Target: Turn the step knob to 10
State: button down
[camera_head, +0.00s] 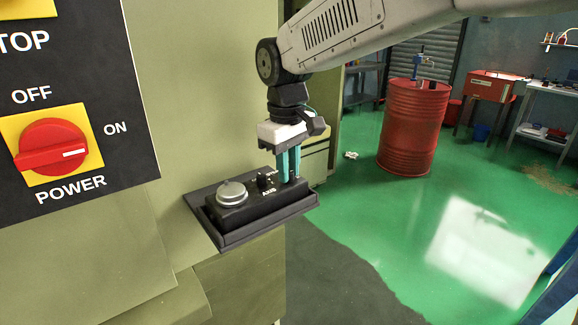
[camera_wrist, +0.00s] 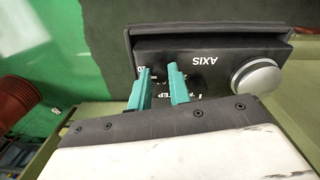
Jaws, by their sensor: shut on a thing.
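The black control pendant (camera_head: 262,218) sits on a ledge on the side of the machine. My gripper (camera_head: 290,178) points down at the right end of the pendant, its teal fingers shut on the step knob. The knob itself is mostly hidden between the fingers, so its pointer setting cannot be read. In the wrist view, the fingers of my gripper (camera_wrist: 160,78) stand over the dial markings, beside an upside-down STEP label (camera_wrist: 184,97). Parts of the scale numbers show around the fingertips, too small to read surely.
The black axis knob (camera_head: 266,181) stands just left of my fingers, with a silver handwheel (camera_head: 232,192) beyond it. A panel with a red power switch (camera_head: 52,146) is at the left. A red drum (camera_head: 413,128) stands on the open green floor.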

aim_at(293, 186)
jog(key=c, duration=1.3)
grip_release()
notch_tip(293, 186, up, 8)
jog(key=shift+s+a+f, duration=0.1)
jog(key=s+f, duration=0.1)
jog(key=s+d+f, duration=0.1)
jog(key=shift+f+m, duration=0.4)
jog(key=s+d+f+m, duration=0.3)
jog(key=s+d+m, duration=0.1)
jog(key=s+d, duration=0.7)
jog(key=s+d+f+m+t, duration=0.1)
jog(key=s+d+f+m, duration=0.2)
jog(key=s+d, duration=0.9)
jog(key=shift+s+f+m, duration=0.35)
jog(key=shift+s+m, duration=0.15)
jog(key=shift+s, duration=0.4)
